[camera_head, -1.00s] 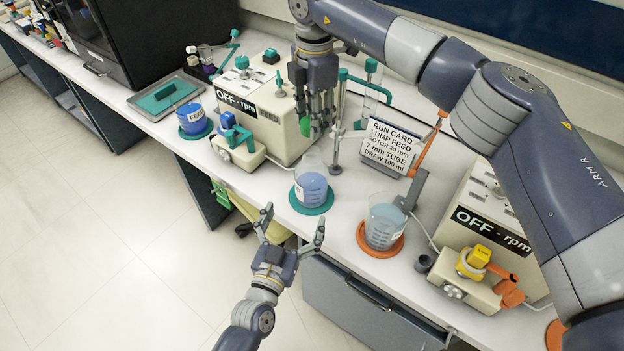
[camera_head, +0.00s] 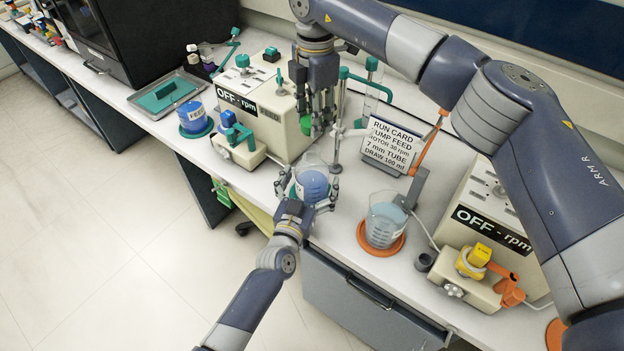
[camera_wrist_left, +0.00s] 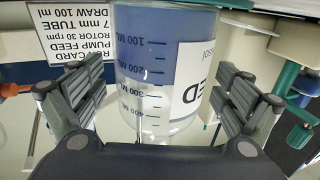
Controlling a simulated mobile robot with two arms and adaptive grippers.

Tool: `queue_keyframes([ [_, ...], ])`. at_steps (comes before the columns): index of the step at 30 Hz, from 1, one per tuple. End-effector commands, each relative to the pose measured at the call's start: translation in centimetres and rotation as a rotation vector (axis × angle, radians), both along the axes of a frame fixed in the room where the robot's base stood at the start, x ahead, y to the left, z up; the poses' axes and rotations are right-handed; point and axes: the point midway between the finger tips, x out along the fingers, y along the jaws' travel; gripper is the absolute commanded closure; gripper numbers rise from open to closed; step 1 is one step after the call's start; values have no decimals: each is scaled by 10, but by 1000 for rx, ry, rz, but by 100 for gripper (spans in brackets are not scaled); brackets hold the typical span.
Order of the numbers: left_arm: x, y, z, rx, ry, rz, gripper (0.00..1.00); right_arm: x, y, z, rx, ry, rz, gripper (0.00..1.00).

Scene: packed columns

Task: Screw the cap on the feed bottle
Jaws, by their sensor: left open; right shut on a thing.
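The feed bottle (camera_head: 313,182), clear with blue liquid, stands upright on a teal round mat at the bench's front edge. In the left wrist view the bottle (camera_wrist_left: 165,60) appears inverted, with a scale and a FEED label. My left gripper (camera_head: 307,188) is open around its body, with one finger on each side and gaps visible in the wrist view. My right gripper (camera_head: 317,108) points down above the bottle, shut on a small green thing at its fingertips. That thing is mostly hidden by the fingers; I cannot make out its shape. No cap shows on the bottle's neck.
A beaker (camera_head: 384,224) on an orange mat stands close at the right. A run card (camera_head: 388,145) and a stand are behind. Pump boxes stand left (camera_head: 262,105) and right (camera_head: 480,235). Another blue container (camera_head: 192,117) is at the left.

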Motion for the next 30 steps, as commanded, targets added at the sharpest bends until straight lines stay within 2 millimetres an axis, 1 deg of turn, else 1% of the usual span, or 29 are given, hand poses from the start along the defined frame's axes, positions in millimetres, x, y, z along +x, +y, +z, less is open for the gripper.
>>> queue_keyframes([
  [3,4,-2,0,1,1,0,6,0,0,0,0,0,0,76],
  [11,5,-2,0,0,1,0,6,0,0,0,0,0,0,76],
  [14,5,-1,0,0,1,0,27,0,0,0,0,0,0,76],
  [15,5,-1,0,0,1,0,36,0,0,0,0,0,0,76],
  [17,5,-1,0,0,1,0,49,0,0,0,0,0,0,76],
  [18,5,-1,0,0,1,0,58,0,0,0,0,0,0,76],
  [20,5,-1,0,0,1,0,72,0,0,0,0,0,0,76],
  [21,5,-1,0,0,1,0,74,0,0,0,0,0,0,76],
  [25,5,-1,0,0,1,0,74,0,0,-6,-1,1,0,76],
  [30,4,-1,0,1,1,0,74,0,-1,-29,-2,3,0,76],
])
